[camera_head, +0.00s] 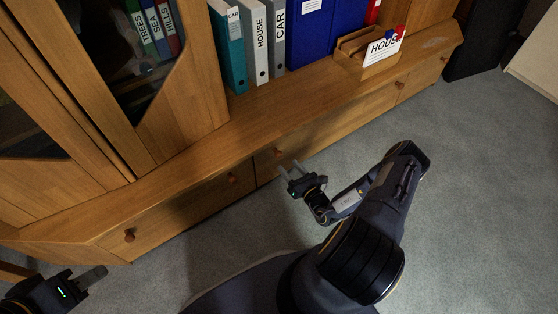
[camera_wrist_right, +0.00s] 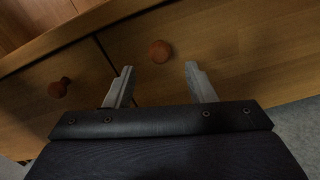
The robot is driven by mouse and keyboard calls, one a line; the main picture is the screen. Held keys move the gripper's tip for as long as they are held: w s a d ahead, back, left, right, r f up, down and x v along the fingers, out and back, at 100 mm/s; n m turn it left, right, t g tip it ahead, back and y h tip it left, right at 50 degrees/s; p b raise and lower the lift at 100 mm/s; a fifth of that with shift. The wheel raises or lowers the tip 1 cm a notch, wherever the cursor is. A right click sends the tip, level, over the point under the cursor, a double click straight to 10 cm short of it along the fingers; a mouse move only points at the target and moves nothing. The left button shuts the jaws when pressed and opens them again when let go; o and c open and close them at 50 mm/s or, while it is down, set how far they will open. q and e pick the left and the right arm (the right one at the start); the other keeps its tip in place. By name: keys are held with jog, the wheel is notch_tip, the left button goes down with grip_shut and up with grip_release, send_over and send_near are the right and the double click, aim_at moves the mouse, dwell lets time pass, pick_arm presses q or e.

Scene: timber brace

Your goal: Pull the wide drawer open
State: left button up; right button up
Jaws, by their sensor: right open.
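The wide wooden drawer front (camera_head: 325,132) runs along the base of the cabinet and looks shut, flush with the fronts beside it. A round brown knob (camera_head: 278,152) sits near its left end. My right gripper (camera_head: 290,167) is open just in front of this knob. In the right wrist view the knob (camera_wrist_right: 160,51) shows beyond and between the two spread fingers (camera_wrist_right: 160,85), with no visible contact. My left gripper (camera_head: 98,273) is low at the left edge, away from this drawer; only part of its jaws shows, so its opening is unclear.
Another drawer front (camera_head: 185,212) with two knobs lies to the left, across a narrow seam. Binders (camera_head: 258,45) and a wooden box (camera_head: 372,62) with a card stand on the ledge above. Grey carpet (camera_head: 480,170) in front of the cabinet is clear at right.

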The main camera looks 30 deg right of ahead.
aim_at(281, 157)
jog(key=w, duration=0.2)
jog(key=w+b, duration=0.1)
jog(key=w, duration=0.1)
jog(key=w+b, duration=0.1)
jog(key=w, duration=0.1)
jog(key=shift+a+f, duration=0.1)
jog(key=shift+a, duration=0.2)
jog(key=shift+w, duration=0.75)
grip_shut()
